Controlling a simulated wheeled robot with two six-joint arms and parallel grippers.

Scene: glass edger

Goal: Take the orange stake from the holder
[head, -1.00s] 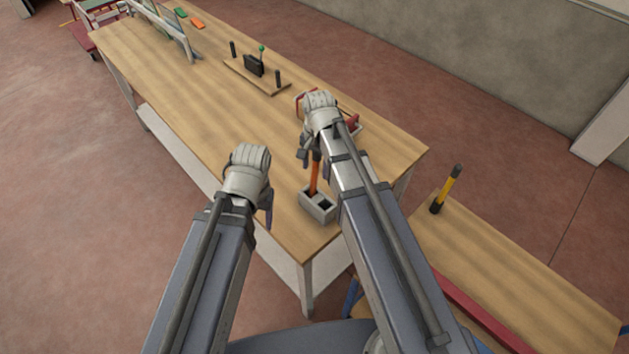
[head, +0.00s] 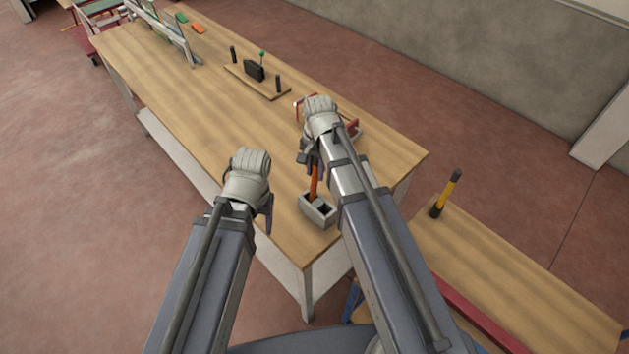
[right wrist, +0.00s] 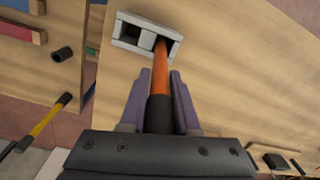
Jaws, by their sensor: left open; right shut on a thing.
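The orange stake (head: 314,181) stands in one opening of the grey holder (head: 317,212), a block with two openings near the front corner of the wooden table. In the right wrist view the orange stake (right wrist: 161,75) runs from the grey holder (right wrist: 128,46) to between the fingers of my right gripper (right wrist: 160,100). That gripper is shut on the stake at its dark end, above the holder. In the head view my right gripper (head: 311,164) is partly hidden by its arm. My left gripper (head: 265,215) is open and empty, left of the holder, partly hidden by its wrist.
A red-framed object (head: 353,130) lies behind my right arm. A board (head: 258,82) with dark posts and a green-knobbed block stands further back. The middle of the table is clear.

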